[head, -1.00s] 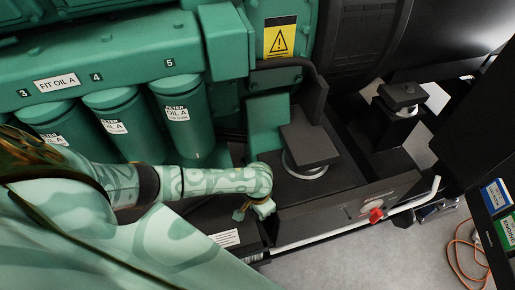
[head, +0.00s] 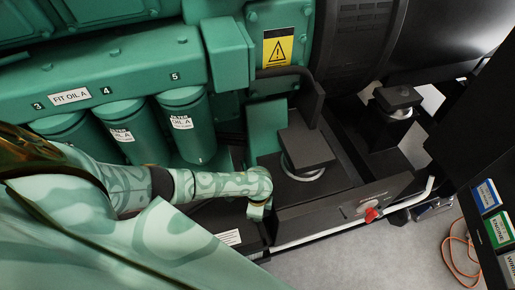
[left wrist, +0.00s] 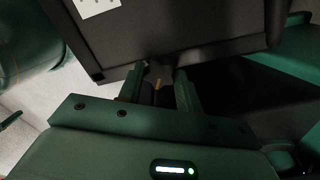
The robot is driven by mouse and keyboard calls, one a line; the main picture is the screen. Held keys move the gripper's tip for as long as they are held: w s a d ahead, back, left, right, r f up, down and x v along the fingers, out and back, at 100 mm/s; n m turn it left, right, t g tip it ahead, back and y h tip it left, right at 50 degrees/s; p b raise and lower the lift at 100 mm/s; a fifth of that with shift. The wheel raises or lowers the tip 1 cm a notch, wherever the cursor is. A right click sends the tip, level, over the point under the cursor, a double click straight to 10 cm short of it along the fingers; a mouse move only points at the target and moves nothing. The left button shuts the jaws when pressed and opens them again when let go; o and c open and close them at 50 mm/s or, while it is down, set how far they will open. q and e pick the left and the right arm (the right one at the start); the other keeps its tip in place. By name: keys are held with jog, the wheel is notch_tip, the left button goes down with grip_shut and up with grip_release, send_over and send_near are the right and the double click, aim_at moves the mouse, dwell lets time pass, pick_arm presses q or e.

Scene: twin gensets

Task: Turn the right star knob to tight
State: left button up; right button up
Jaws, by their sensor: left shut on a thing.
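My left gripper (head: 257,212) reaches down beside the dark box at the front of the green engine, its wrist bent over. The fingers hide part of the knob. In the head view the knob is hidden behind my gripper and wrist. My right gripper is not in view.
Green filter canisters (head: 185,125) stand behind my left arm. A dark block-topped mount (head: 307,148) is right of the gripper. A red knob (head: 371,214) sits on the dark beam beside a pale rail (head: 330,232). Grey floor (head: 400,260) is clear in front; an orange cable lies at right.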

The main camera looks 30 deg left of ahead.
pick_arm(q)
jog(key=m, duration=0.2)
jog(key=shift+m, duration=0.4)
jog(key=m, duration=0.3)
jog(key=shift+m, duration=0.4)
jog(key=m, duration=0.5)
jog(key=shift+s+m, duration=0.1)
jog(key=shift+m, duration=0.3)
jog(key=o, duration=1)
jog(key=shift+r, duration=0.1)
